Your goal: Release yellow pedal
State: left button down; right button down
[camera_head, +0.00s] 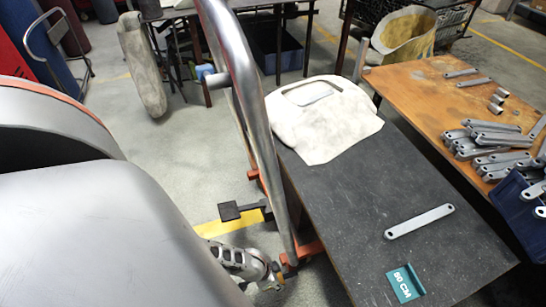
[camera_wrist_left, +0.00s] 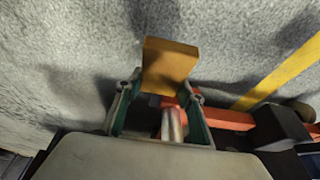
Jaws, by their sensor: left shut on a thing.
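The yellow pedal (camera_wrist_left: 168,65) is a flat yellow-orange plate in the left wrist view. My left gripper (camera_wrist_left: 160,105) is shut on it, one finger at each side, and the plate shows beyond the fingertips. In the head view my left gripper (camera_head: 276,277) is low beside the cart's orange frame, and the pedal is mostly hidden there. A black pedal (camera_head: 230,211) sits farther back on the cart's side. My right gripper is in neither view.
The cart has a tall grey tube handle (camera_head: 246,85) and a dark top (camera_head: 370,200). A wooden table (camera_head: 415,95) with several brackets stands right.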

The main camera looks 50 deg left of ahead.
pick_arm(q)
jog(key=shift+r, duration=0.1)
dwell(0.3)
jog(key=c, duration=1.3)
grip_release()
jog(key=shift+o, duration=0.2)
jog(key=shift+s+r, duration=0.25)
jog(key=shift+r, duration=0.25)
jog(key=v, duration=1.1)
jog(key=shift+w, duration=0.2)
